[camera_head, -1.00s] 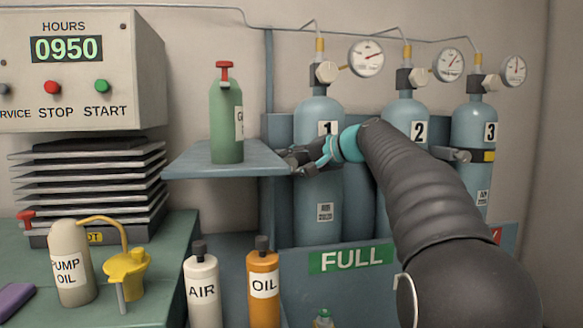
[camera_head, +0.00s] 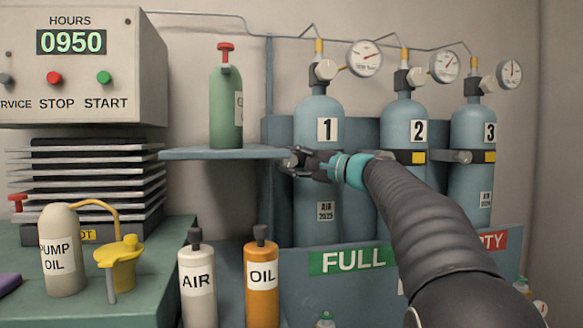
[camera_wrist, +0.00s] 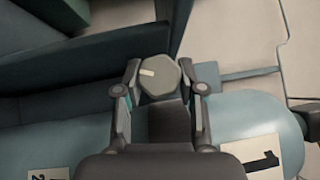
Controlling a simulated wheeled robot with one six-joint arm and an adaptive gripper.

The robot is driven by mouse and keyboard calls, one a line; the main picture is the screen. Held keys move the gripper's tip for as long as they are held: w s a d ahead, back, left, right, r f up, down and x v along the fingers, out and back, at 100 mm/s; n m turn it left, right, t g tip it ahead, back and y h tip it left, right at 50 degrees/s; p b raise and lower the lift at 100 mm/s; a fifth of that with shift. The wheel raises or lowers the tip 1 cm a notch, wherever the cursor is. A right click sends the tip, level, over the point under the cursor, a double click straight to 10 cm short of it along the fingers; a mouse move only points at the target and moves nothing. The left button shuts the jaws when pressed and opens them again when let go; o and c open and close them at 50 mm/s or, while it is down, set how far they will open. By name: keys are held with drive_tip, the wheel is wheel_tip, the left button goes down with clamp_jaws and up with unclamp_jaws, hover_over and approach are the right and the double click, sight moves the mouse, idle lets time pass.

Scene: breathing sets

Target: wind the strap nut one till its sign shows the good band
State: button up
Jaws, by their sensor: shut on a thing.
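Cylinder 1 (camera_head: 325,105) stands upright, pale blue, left of cylinder 2 (camera_head: 404,120) and cylinder 3 (camera_head: 473,125). My gripper (camera_head: 297,160) is at its left side, at strap height. In the wrist view, my gripper (camera_wrist: 160,80) is shut on a grey many-sided nut (camera_wrist: 162,85) with a cream mark, one finger on each side. In the head view my gripper covers this nut and the strap around cylinder 1. No sign for strap one can be made out. Strap two shows a yellow patch (camera_head: 418,157), and strap three shows one too (camera_head: 489,156).
A shelf (camera_head: 215,153) with a green bottle (camera_head: 227,110) ends close to my gripper's left. AIR (camera_head: 197,285) and OIL (camera_head: 262,290) bottles stand below. A rack panel with a green FULL label (camera_head: 352,259) lies below my arm. Gauges (camera_head: 365,58) hang above.

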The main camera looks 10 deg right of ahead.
idle(0.4)
drive_tip(key=o, duration=0.9)
drive_tip(key=v, duration=1.2)
